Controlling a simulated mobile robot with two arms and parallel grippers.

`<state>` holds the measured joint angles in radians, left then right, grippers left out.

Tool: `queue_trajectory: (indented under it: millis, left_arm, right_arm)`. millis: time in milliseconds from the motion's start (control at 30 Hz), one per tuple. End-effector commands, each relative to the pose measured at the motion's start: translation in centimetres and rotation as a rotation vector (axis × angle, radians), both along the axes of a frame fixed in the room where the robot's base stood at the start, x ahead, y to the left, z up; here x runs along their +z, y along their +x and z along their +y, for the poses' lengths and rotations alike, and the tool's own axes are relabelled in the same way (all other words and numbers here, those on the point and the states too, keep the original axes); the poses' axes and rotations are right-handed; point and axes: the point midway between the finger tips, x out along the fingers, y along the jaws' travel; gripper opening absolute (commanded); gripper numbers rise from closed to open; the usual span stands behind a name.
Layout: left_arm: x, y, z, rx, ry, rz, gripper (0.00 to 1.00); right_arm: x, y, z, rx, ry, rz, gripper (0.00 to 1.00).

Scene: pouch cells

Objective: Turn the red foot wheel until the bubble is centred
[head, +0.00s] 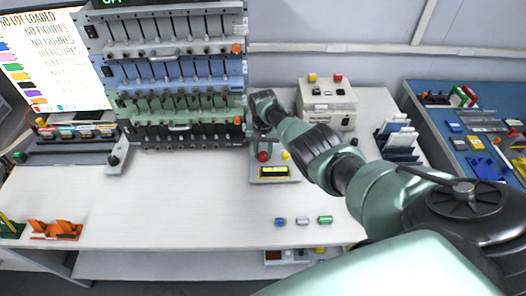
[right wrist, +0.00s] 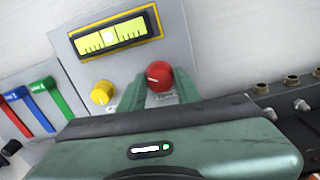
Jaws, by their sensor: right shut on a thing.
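The levelling device is a grey plate (head: 287,180) on the bench, with a yellow vial (head: 274,171), a yellow knob (head: 286,156) and the red foot wheel (head: 263,156). In the right wrist view the red foot wheel (right wrist: 159,75) sits between the green fingers of my right gripper (right wrist: 158,88), which is shut on it. The vial (right wrist: 128,31) shows a pale bubble (right wrist: 109,37) near its middle marks; I cannot tell whether it is exactly centred. The yellow knob (right wrist: 102,92) stands beside the left finger. My left gripper is out of view.
A rack of cells (head: 180,75) stands behind left of the device, and a cream box (head: 328,103) behind right. Several small coloured cells (head: 302,221) lie in front. A blue mat (head: 455,113) with parts is at right. The bench's left middle is clear.

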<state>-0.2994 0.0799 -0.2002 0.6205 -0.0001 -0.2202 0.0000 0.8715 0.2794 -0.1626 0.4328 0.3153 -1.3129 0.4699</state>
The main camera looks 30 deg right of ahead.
Motion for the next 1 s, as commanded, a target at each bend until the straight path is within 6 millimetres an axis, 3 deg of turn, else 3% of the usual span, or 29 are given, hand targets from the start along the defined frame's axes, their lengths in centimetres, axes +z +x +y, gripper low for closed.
queue_trajectory:
  millis: [533,567,633,1000]
  left_arm:
    - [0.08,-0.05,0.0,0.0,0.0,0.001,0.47]
    - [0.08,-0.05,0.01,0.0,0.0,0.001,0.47]
    - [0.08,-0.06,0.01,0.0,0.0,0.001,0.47]
    - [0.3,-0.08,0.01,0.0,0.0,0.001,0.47]
  right_arm:
    - [0.43,0.46,-0.18,-0.027,-0.005,-0.013,0.0]
    - [0.43,0.47,-0.19,-0.027,-0.005,-0.013,0.35]
    - [0.43,0.44,-0.18,-0.027,-0.004,-0.012,0.54]
    - [0.53,0.16,-0.07,-0.026,-0.002,-0.005,0.54]
